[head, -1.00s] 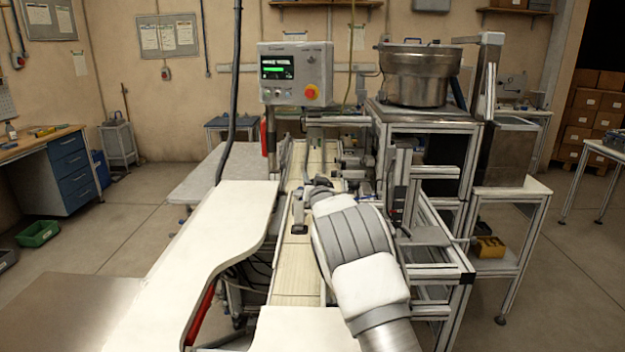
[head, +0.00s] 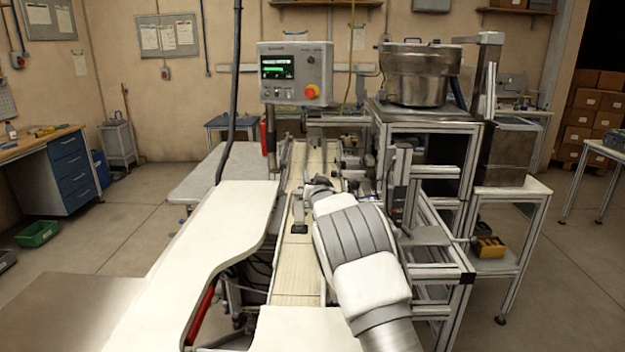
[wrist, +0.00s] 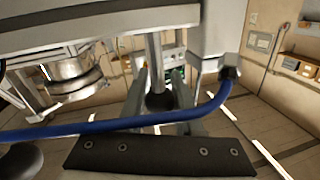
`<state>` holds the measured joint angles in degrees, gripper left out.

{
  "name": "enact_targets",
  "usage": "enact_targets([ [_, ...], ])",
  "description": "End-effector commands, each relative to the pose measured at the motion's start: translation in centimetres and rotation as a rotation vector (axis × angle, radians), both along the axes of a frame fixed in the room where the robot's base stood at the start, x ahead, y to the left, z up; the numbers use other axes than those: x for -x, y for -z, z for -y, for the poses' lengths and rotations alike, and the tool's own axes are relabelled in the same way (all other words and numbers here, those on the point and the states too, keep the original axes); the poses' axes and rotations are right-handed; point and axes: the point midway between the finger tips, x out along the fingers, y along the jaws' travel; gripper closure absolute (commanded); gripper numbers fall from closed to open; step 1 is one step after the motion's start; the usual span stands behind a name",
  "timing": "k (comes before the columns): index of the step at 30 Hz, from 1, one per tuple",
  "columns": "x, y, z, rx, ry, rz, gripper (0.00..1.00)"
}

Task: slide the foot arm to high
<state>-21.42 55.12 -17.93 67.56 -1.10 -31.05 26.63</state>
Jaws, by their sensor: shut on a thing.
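My gripper (head: 318,188) is at the far end of my padded white and grey arm, over the machine's narrow conveyor. It is shut on what looks like the foot arm (head: 299,212), a small grey bar with a dark foot at its near end. My own arm hides most of the grip. In the wrist view a metal rod with a black round end stands in the middle, and a dark bolted plate (wrist: 160,157) fills the bottom. The fingertips cannot be made out clearly there.
A blue hose (wrist: 120,124) crosses the wrist view close to the camera. A control panel (head: 295,73) with a lit screen stands behind the conveyor (head: 297,275). A metal frame (head: 425,235) and a steel bowl (head: 415,75) stand to the right. A white worktop (head: 215,225) lies left.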

Motion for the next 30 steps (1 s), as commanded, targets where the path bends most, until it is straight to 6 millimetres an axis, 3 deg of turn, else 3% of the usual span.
enact_targets([
  [1,-0.1,-1.4,0.0,-0.004,0.0,0.013,1.0],
  [6,0.0,-4.1,0.0,-0.004,-0.001,0.016,1.0],
  [14,0.0,-4.5,0.0,-0.004,-0.002,0.017,1.0],
  [15,0.0,-4.6,0.0,-0.004,-0.001,0.018,0.62],
  [19,0.0,-4.4,0.0,-0.003,-0.001,0.015,0.39],
  [30,0.1,-4.0,0.0,-0.002,-0.001,0.009,0.36],
])
